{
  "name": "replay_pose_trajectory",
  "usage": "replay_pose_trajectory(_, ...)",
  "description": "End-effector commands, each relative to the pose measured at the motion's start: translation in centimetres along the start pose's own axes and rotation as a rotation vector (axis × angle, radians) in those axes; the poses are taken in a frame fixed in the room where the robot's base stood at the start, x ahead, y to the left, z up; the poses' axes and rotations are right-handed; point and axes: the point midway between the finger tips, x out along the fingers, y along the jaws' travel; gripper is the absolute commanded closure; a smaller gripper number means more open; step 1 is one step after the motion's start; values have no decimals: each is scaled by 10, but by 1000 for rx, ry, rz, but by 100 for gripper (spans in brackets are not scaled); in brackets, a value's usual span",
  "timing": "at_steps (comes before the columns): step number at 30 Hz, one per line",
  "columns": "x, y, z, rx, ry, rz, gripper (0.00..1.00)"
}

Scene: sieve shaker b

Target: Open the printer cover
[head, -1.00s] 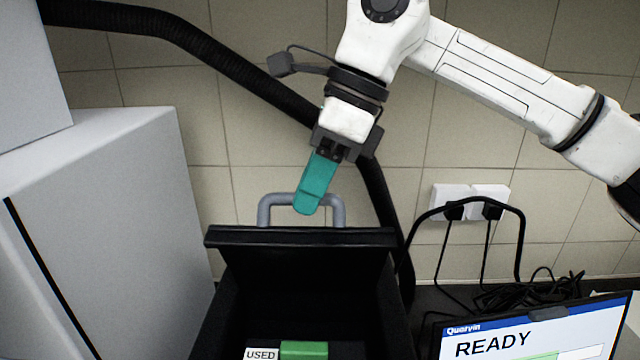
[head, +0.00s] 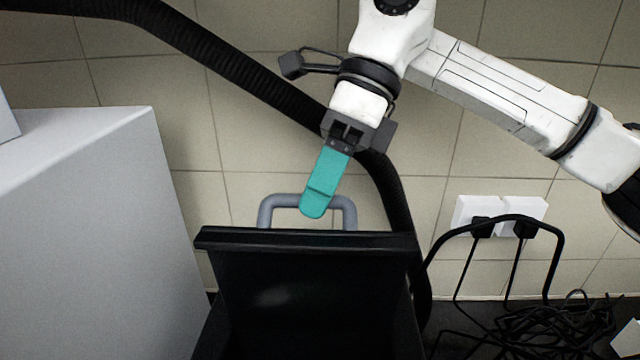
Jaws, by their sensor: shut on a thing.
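The printer's black cover (head: 310,280) stands raised in the lower middle of the head view, with its dark inner face towards me. A grey U-shaped handle (head: 348,212) sticks up behind the cover's top edge. My gripper (head: 315,205) comes down from above, its teal fingers lying across the handle's top bar. It is shut on the handle; the near finger hides the far one and part of the bar. The printer's inside is mostly cut off by the bottom of the picture.
A large pale grey cabinet (head: 95,220) stands close on the left. A black ribbed hose (head: 235,75) runs behind the arm and down the cover's right side. Wall sockets (head: 500,215) and tangled black cables (head: 545,330) are at right. A tiled wall closes the back.

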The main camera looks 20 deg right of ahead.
Motion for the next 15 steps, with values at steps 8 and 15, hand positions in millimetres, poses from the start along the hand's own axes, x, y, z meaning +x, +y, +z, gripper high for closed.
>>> replay_pose_trajectory(8, 6, -4, -5, 4, 17, -2, 68)
replay_pose_trajectory(15, 4, -3, -3, 3, 13, -2, 58)
